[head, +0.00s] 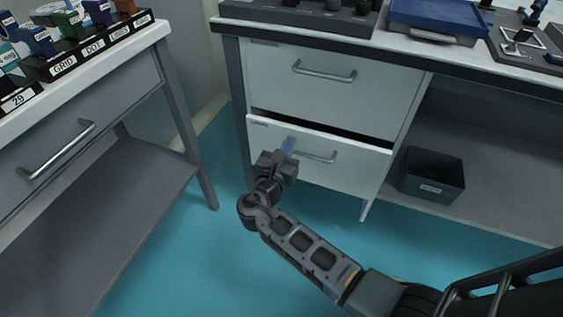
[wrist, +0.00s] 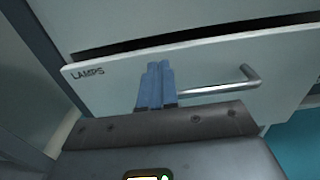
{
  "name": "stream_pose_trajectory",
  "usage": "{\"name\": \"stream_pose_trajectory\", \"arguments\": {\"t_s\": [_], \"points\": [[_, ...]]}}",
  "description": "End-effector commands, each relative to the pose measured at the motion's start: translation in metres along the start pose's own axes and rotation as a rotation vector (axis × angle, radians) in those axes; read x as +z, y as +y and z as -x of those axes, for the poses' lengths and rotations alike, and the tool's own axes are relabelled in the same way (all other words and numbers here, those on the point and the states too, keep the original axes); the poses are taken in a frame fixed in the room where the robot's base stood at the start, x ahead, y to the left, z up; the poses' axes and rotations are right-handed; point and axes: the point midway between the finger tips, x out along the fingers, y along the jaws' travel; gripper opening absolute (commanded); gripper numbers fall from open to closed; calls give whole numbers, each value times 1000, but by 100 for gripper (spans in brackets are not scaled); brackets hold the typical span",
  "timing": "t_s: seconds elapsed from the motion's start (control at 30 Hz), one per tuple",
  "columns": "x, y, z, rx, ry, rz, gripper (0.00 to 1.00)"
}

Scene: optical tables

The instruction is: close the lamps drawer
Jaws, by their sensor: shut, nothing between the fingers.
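The lamps drawer (head: 345,164) is the lower white drawer of the cabinet. It stands a little open, with a dark gap along its top edge. In the wrist view its front (wrist: 110,88) bears the label LAMPS at the upper left, and a grey bar handle (wrist: 225,88) is on its right. My gripper (head: 288,146) is shut and empty, with blue fingers. In the wrist view the fingertips (wrist: 160,68) are in front of the drawer face, between the label and the handle. I cannot tell whether they touch it.
A closed upper drawer (head: 322,90) is above. A dark bin (head: 432,175) stands on the open shelf to the right. A second table (head: 95,215) with its own drawer is at the left. Blue floor (head: 215,250) is clear in front of the cabinet.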

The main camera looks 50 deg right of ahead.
Motion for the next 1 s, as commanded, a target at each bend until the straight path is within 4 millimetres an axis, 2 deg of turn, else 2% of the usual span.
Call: {"name": "stream_pose_trajectory", "arguments": {"t_s": [0.2, 0.67, 0.77, 1.0], "points": [[-1, 0, -22, -1, -1, 0, 0], [0, 0, -27, 0, 0, 1, 0], [0, 0, -36, -1, 0, 2, 0], [0, 0, -71, 0, 1, 0, 0]]}}
